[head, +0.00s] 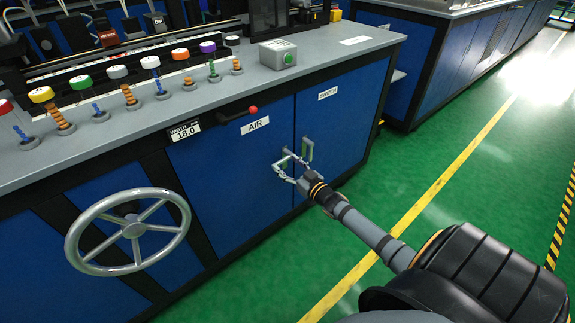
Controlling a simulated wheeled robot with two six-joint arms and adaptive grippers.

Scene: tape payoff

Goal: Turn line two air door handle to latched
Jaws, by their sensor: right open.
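The blue air door (235,160), labelled AIR, is in the front of the grey-topped bench and looks closed. A metal loop handle (308,148) shows near the seam between this door and the switch door (345,125). It stands just right of the seam, by my right gripper. My right gripper (287,162) reaches in from the lower right and is open at the seam, its fingers over the air door's right edge. The fingers cover this spot, so I cannot tell a separate air door handle from them, or whether they touch one. My left gripper is out of view.
A large grey handwheel (131,231) stands out from the bench front at left. A black lever with a red knob (252,110) is above the AIR label. A box with a green button (279,54) sits on the bench top. The green floor (390,190) at right is clear.

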